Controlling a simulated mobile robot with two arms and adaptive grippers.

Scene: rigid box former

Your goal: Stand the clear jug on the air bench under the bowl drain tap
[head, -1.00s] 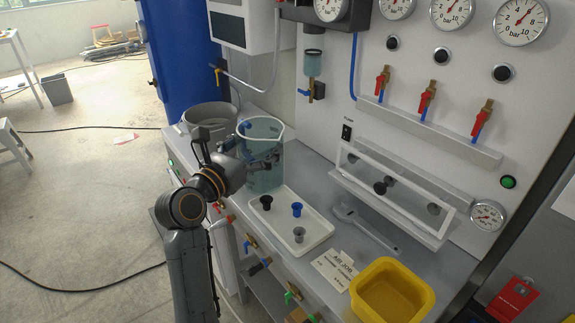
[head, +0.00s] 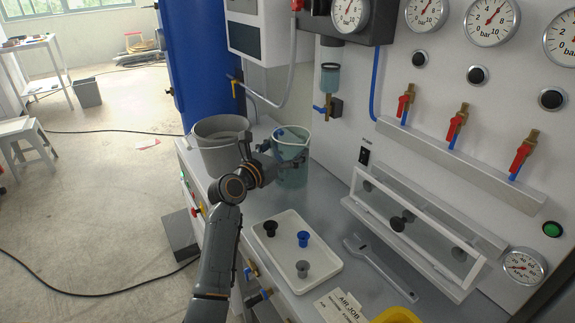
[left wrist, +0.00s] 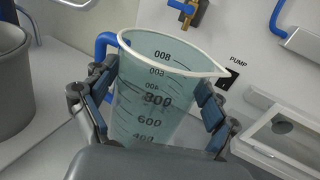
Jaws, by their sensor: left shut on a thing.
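The clear jug (head: 293,172), tinted blue-green with a white rim and printed scale, stands upright at the back left of the air bench (head: 335,202). My left gripper (head: 281,160) is shut on it. In the left wrist view, its fingers sit on either side of the jug (left wrist: 150,112). The bowl drain tap (head: 322,109) hangs below the clear filter bowl (head: 330,78) on the panel, above and to the right of the jug in the head view. The jug's base is partly hidden, so I cannot tell whether it touches the bench. My right gripper is out of view.
A grey bucket (head: 220,158) stands close left of the jug. A white tray (head: 320,267) with black, blue and grey cups lies in front.

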